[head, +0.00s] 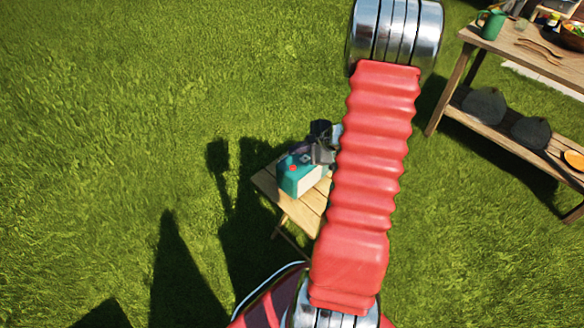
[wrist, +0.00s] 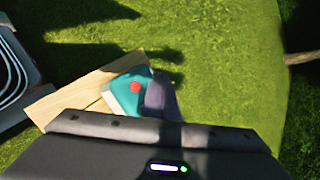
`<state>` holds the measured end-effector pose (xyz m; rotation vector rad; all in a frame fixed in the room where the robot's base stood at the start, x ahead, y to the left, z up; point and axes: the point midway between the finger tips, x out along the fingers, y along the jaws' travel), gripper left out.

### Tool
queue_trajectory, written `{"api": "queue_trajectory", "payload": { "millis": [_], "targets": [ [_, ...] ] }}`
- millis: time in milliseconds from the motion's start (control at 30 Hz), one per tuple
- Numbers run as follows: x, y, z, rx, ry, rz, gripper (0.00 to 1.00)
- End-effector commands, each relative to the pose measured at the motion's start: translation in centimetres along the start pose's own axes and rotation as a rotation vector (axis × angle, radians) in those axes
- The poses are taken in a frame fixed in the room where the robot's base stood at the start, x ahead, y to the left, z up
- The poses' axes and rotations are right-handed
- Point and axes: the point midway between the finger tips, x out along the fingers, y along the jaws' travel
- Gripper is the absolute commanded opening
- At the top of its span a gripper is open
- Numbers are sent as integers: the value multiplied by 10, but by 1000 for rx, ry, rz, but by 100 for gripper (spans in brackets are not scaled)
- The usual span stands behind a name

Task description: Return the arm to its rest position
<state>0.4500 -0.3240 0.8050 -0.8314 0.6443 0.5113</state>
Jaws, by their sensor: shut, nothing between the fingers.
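My arm rises through the middle of the head view and hides part of the small table. My gripper (head: 322,152) shows as dark grey parts left of the arm, in line with the right part of a teal box (head: 297,173). In the wrist view its dark housing fills the bottom, and my gripper (wrist: 160,98) is shut and empty. The teal box with a red button (wrist: 124,92) sits on the small wooden table (wrist: 62,103). I cannot tell how far above the box the gripper is.
A larger wooden table (head: 530,58) stands at the upper right, with a green watering can (head: 489,24) on top and dark rounded things (head: 484,105) on its lower shelf. Open grass (head: 120,110) lies to the left.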

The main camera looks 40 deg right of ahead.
Motion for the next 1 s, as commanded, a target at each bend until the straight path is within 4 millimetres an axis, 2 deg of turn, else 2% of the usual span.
{"api": "queue_trajectory", "payload": {
  "millis": [700,833,1000],
  "targets": [
    [-2,0,3,8,-6,5,0],
    [-2,14,8,-19,-25,49,0],
    [-9,44,21,-95,-64,150,0]
  ]
}}
